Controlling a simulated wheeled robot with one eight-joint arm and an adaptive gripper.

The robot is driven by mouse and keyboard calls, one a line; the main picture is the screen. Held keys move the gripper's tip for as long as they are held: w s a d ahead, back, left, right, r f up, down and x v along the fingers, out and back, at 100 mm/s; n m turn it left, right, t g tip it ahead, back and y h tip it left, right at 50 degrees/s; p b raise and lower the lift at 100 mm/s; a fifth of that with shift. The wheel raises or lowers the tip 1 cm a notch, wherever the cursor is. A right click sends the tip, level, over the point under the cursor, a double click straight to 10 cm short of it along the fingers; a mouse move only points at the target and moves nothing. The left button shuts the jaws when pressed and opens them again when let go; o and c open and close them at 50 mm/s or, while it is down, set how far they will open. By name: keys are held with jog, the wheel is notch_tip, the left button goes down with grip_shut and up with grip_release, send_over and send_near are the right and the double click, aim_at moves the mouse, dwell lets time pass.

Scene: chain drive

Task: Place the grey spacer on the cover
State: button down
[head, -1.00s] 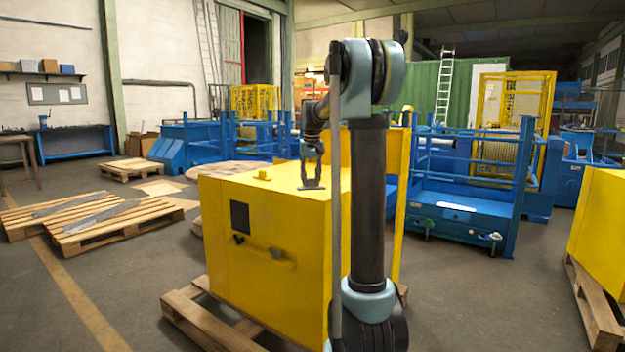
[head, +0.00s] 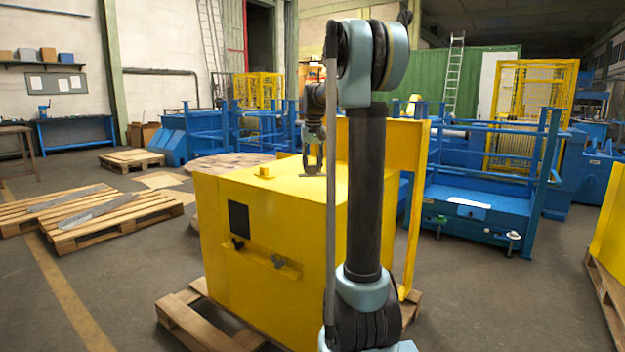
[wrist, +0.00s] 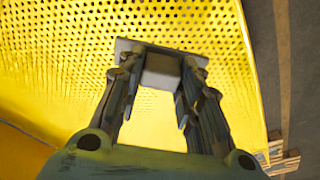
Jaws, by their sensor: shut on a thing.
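The cover is a large yellow box (head: 285,262) on a wooden pallet, in the middle of the head view. My gripper (head: 313,168) is above its top face, pointing down, and is shut on the grey spacer (head: 312,175). The spacer is a thin, flat plate seen nearly edge-on there. I cannot tell how large the gap between spacer and cover is.
A small yellow block (head: 264,171) stands on the cover's top, left of my gripper. A yellow upright frame (head: 416,200) rises at the cover's right. A blue cart (head: 475,218) stands further right. Pallets (head: 115,219) lie on the floor at left.

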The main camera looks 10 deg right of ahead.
aim_at(313, 174)
jog(key=shift+s+f, duration=0.15)
jog(key=shift+f, duration=2.35)
jog(key=c, duration=1.1)
grip_release()
notch_tip(313, 174, up, 12)
jog(key=s, duration=0.2)
jog(key=s+f, duration=0.5)
jog(key=s, duration=0.8)
jog(key=s+f, duration=0.8)
jog(key=s, duration=0.1)
jog(key=s+f, duration=1.7)
jog(key=s, duration=0.1)
jog(key=shift+s+d+f, duration=0.2)
jog(key=shift+s+f, duration=0.1)
jog(key=shift+s, duration=0.05)
